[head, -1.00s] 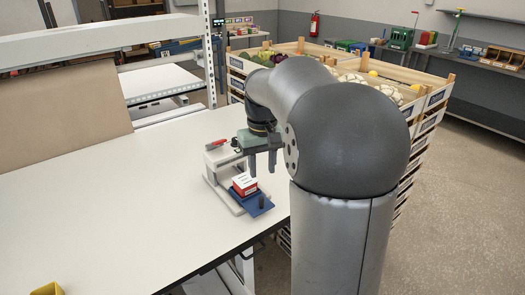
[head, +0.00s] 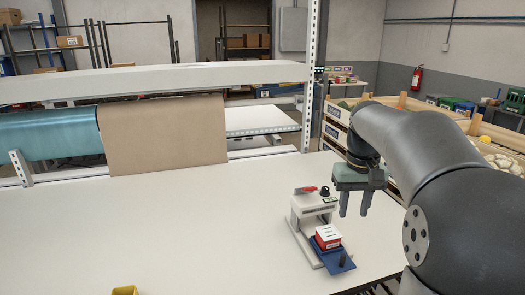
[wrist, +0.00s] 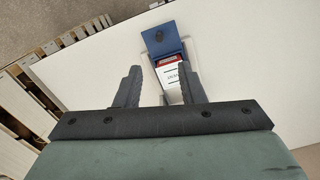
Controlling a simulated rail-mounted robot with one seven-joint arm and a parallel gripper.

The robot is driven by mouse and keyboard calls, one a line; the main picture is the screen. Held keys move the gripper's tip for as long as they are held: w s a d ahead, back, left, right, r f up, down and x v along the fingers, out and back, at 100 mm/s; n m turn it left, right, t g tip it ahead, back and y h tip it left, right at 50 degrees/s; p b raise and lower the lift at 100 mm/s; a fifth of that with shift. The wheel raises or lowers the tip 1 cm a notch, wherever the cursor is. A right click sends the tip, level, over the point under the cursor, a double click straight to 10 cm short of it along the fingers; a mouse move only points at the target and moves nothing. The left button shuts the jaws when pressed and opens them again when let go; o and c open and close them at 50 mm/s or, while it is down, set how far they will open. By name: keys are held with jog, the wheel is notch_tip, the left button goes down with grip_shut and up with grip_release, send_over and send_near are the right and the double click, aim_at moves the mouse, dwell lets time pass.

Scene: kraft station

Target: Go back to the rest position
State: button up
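My gripper (head: 356,203) is open and empty, with its two fingers apart and pointing down. It hangs above the white table (head: 140,230), beside and above a small white device (head: 313,205) with a red lever. A red and white box (head: 327,237) sits at the front of the device, by a blue plate (head: 338,259) with a dark knob. In the wrist view the open fingers (wrist: 158,85) show with the box (wrist: 172,76) and the blue plate (wrist: 158,42) below and beyond them.
A brown paper sheet (head: 165,135) and a teal roll (head: 50,137) hang at the table's back under a white beam (head: 150,82). A yellow item (head: 125,291) lies at the front edge. Wooden crates (head: 337,132) stand at the right. The table's left and middle are clear.

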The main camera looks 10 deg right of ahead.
jog(key=s+a+f, duration=0.7)
jog(key=s, duration=0.3)
jog(key=s+a+f+n, duration=0.1)
jog(key=s+a+f, duration=0.6)
jog(key=s, duration=0.3)
jog(key=shift+s+a+f+n+t, duration=0.2)
jog(key=shift+a+f+n+t, duration=0.1)
jog(key=shift+a, duration=0.25)
